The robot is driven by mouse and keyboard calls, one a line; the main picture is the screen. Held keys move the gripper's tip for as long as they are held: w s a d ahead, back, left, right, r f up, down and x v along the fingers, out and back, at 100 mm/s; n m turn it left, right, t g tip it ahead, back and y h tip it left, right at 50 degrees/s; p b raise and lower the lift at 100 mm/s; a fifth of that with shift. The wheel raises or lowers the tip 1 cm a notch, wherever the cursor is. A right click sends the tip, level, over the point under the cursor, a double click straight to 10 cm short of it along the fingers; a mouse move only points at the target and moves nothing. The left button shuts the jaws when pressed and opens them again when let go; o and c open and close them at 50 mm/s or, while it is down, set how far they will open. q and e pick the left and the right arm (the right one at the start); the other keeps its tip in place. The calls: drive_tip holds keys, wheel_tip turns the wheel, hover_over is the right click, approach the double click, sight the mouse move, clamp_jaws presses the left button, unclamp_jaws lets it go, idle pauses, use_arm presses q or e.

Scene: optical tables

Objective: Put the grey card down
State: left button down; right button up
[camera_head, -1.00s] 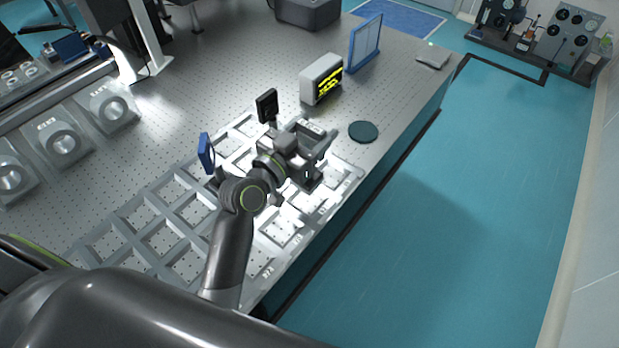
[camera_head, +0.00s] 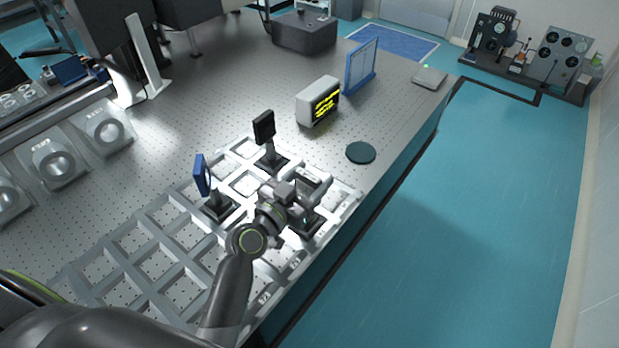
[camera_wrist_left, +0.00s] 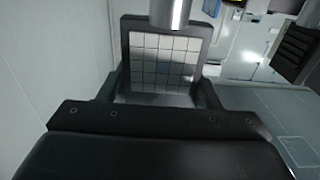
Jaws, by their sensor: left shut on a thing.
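My left gripper (camera_head: 308,194) is over the near right part of the grey slotted rack (camera_head: 105,268). In the left wrist view its fingers (camera_wrist_left: 160,92) are shut on the grey card (camera_wrist_left: 165,62), a dark-framed panel with a grid of grey squares. A metal post (camera_wrist_left: 171,12) covers part of its top edge. In the head view the gripper hides most of the card. A dark square base (camera_head: 304,229) shows below the gripper, low over or in a rack cell; I cannot tell whether it touches. My right gripper is out of view.
A black card on a stand (camera_head: 264,127) and a blue-framed one (camera_head: 202,176) stand in rack cells close to my gripper. A dark disc (camera_head: 361,152) and a yellow-traced display box (camera_head: 318,102) are beyond. The table's right edge is near.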

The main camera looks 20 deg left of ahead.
use_arm(q)
drive_tip(key=shift+c, duration=2.3)
unclamp_jaws()
drive_tip(key=shift+r+p, duration=0.2)
drive_tip(key=shift+p, duration=0.15)
drive_tip(key=b+v, duration=0.4)
drive_tip(key=v, duration=0.8)
